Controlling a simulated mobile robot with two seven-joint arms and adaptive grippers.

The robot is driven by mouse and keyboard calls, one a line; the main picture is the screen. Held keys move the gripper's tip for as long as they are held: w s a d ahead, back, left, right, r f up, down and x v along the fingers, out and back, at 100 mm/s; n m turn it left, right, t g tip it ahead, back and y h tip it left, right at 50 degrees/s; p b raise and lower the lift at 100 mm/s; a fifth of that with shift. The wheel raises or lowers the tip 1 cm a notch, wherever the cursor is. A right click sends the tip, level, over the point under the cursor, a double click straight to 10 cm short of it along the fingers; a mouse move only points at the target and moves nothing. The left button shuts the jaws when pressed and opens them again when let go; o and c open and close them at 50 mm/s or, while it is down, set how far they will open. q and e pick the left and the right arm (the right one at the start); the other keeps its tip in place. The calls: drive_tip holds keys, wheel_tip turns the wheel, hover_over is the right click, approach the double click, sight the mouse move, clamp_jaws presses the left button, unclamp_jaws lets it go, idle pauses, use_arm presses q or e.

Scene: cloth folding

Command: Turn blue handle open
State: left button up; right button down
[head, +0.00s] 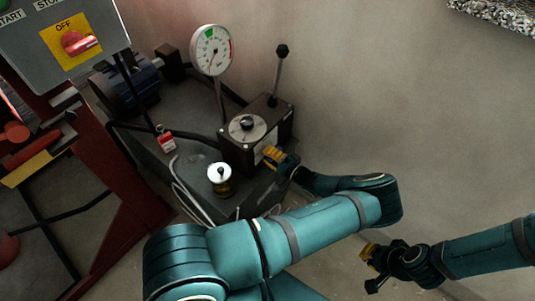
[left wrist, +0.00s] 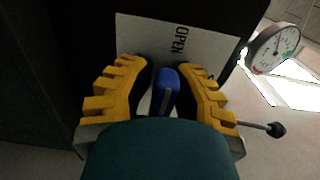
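The blue handle (left wrist: 166,92) shows in the left wrist view, in front of a white label plate (left wrist: 178,40) marked "OPEN". My left gripper (left wrist: 166,80) has its two yellow fingers apart, one on each side of the handle. A gap shows between the handle and the fingers, and the handle's lower end is hidden by my own gripper body. In the head view my left gripper (head: 273,156) is at the front face of the dark control box (head: 250,130), and the handle is hidden there. My right gripper (head: 372,262) is away at the lower right; its finger opening is unclear.
A round gauge (head: 212,50) and a black-knobbed lever (head: 279,75) stand up at the box. A small white-topped knob (head: 220,174), a red tag (head: 166,140) and a grey panel with a red switch (head: 80,43) are to the left. Free floor lies to the right.

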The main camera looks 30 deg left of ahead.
use_arm(q)
drive_tip(key=o, duration=0.4)
drive_tip(key=shift+d, duration=0.1)
drive_tip(key=shift+r, duration=0.1)
drive_tip(key=d, duration=1.2)
drive_tip(key=shift+s, duration=0.45)
drive_tip(key=shift+a, duration=0.1)
